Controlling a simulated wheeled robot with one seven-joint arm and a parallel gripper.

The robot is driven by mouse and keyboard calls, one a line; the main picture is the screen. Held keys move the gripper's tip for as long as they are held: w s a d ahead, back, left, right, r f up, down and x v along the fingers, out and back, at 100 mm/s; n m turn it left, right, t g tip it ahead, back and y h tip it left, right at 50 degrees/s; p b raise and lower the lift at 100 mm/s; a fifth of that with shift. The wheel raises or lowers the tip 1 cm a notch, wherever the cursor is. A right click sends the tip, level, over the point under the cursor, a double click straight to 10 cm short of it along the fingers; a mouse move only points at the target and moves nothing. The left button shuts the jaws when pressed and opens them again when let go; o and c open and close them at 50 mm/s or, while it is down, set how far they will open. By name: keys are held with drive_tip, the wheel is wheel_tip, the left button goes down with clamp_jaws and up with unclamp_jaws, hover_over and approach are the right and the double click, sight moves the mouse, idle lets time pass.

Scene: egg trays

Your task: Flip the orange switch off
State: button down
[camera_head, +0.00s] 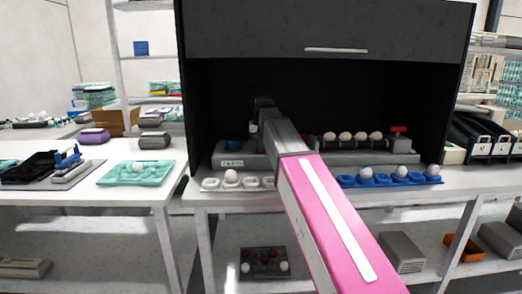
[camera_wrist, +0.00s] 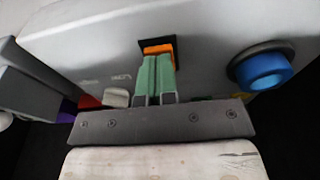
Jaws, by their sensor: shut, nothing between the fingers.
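The orange switch (camera_wrist: 157,48) shows in the wrist view, set in a dark slot in a light grey panel (camera_wrist: 90,38). My gripper (camera_wrist: 157,62) is shut and empty, its two green fingers side by side. The fingertips are right at the switch and cover its lower part. I cannot tell whether they touch it or which way it is set. In the head view my gripper (camera_head: 258,115) reaches into the black cabinet above a grey device (camera_head: 262,157); the switch cannot be made out there.
A blue knob (camera_wrist: 262,68) sticks out right of the switch. Eggs rest in a row on the device. A white egg tray (camera_head: 210,184) and a blue egg tray (camera_head: 350,181) stand in front. The black cabinet (camera_head: 325,30) encloses my arm from above and the sides.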

drive_tip(key=shift+f, duration=0.4)
drive_tip(key=shift+r, duration=0.1)
idle(0.3)
drive_tip(key=shift+r, duration=3.4)
